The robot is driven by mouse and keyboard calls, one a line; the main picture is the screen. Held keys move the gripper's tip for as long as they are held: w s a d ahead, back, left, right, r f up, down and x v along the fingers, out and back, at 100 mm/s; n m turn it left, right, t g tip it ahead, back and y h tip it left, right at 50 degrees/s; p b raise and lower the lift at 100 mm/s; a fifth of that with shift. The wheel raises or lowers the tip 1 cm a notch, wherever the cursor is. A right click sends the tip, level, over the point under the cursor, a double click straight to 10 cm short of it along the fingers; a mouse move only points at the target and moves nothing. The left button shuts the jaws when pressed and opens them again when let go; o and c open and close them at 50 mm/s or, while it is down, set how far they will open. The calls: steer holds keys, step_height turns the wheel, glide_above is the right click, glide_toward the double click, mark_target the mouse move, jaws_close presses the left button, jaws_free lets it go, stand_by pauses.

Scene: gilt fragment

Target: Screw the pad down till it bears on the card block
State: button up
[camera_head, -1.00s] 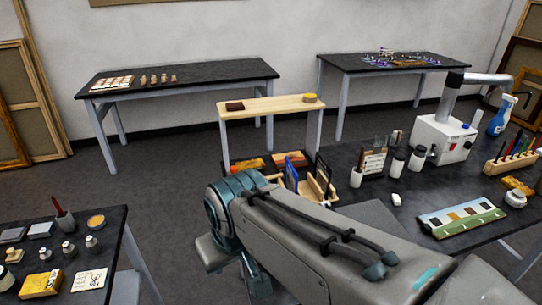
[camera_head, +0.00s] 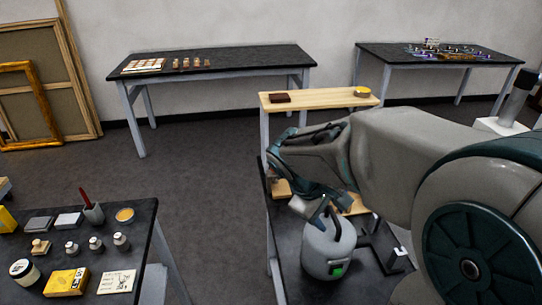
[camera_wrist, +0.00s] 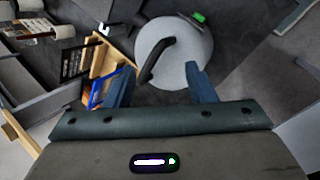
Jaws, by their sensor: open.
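I cannot pick out the pad or the card block in either view now. In the head view my arm covers much of the right-hand bench, and my gripper's fingertips are not clear there.
A wooden shelf (camera_head: 325,98) stands behind the right-hand bench. A left bench (camera_head: 145,215) holds small jars, tins and a yellow box (camera_head: 66,282). Two black tables, one at back left (camera_head: 225,62) and one at back right (camera_head: 480,57), stand along the wall. Open floor (camera_head: 205,165) lies between.

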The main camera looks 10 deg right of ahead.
steer(key=w+f+n+h, duration=0.1)
steer(key=w, duration=0.2)
steer(key=w+f+n+h+b, duration=0.1)
steer(key=w+n+h, duration=0.1)
steer(key=w, duration=0.1)
steer(key=w+f+n+h, duration=0.1)
steer(key=w+f+n, duration=0.1)
steer(key=w, duration=0.1)
steer(key=shift+w+d+t, duration=0.15)
steer(key=shift+w+t, duration=0.05)
steer(key=shift+t, duration=0.2)
steer(key=w+a+f+n+t+h+b, duration=0.1)
steer(key=w+a+f+n+t+h, duration=0.1)
steer(key=w+a+f+n+t, duration=0.45)
steer(key=w+a+f+n+t+h+b, duration=0.15)
steer(key=w+a+f+n+t, duration=0.25)
steer(key=w+a+n, duration=0.6)
steer(key=shift+m, duration=0.75)
steer(key=p+x, duration=0.1)
steer(key=x, duration=0.4)
steer(key=p+x, duration=0.1)
steer(key=x, duration=1)
steer(key=shift+d+r+p, duration=0.25)
steer(key=shift+d+p, duration=0.15)
steer(key=shift+d, duration=0.05)
steer(key=shift+s, duration=0.1)
steer(key=shift+c, duration=0.3)
steer(key=c, duration=0.9)
